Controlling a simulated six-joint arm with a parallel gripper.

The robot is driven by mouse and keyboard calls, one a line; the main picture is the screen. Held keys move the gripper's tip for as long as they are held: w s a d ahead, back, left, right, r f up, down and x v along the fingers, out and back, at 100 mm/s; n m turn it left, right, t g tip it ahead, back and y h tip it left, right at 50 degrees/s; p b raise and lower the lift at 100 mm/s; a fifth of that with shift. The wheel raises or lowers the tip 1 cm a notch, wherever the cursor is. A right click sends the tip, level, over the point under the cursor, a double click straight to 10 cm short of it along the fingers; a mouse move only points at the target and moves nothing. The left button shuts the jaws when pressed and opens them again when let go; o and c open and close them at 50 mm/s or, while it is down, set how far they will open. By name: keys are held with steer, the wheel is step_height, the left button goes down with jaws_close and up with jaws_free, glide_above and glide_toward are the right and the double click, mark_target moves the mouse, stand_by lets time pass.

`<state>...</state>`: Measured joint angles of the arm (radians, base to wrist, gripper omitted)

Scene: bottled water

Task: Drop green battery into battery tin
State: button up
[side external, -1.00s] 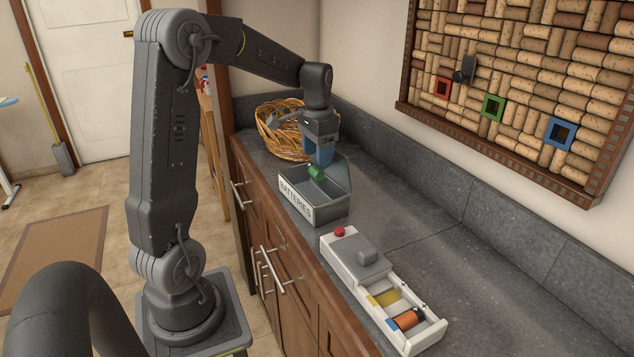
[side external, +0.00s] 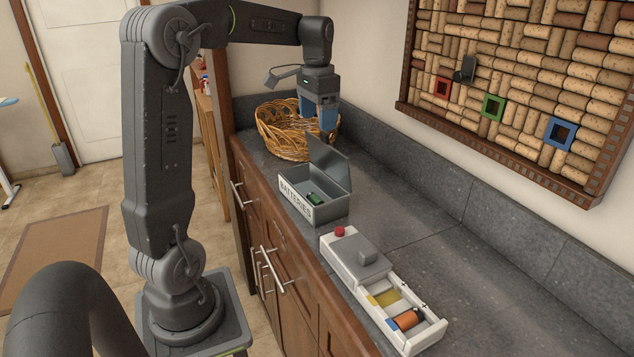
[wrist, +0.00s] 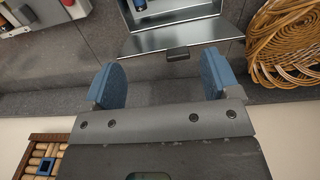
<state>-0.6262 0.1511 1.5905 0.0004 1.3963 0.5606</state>
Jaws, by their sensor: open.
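The battery tin (side external: 313,214) is a grey metal box labelled BATTERIES, with its hinged lid (side external: 329,164) standing open. The green battery (side external: 315,198) lies inside the tin, near its front wall. My gripper (side external: 318,119) is open and empty, above and behind the tin near the basket. In the wrist view my gripper's blue fingers (wrist: 161,82) stand wide apart with nothing between them. The tin's lid (wrist: 180,45) shows just beyond them, and the tin is cut off by the top edge.
A wicker basket (side external: 282,129) stands behind the tin, close to my gripper. The counter (side external: 430,220) to the right is clear, below a cork board on the wall.

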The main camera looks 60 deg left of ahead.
step_height(320, 180, up, 5)
steer(key=shift+f, duration=0.1)
steer(key=s+d+f+t, duration=0.1)
steer(key=s+d, duration=0.2)
steer(key=d, duration=0.5)
steer(key=s+d+f+t, duration=0.1)
steer(key=s+d+t, duration=0.15)
steer(key=d, duration=0.55)
steer(key=s+d+f+t, duration=0.2)
steer(key=s+d+f, duration=0.5)
steer(key=s+d, duration=0.1)
steer(key=shift+s+m, duration=0.4)
steer(key=shift+s, duration=0.2)
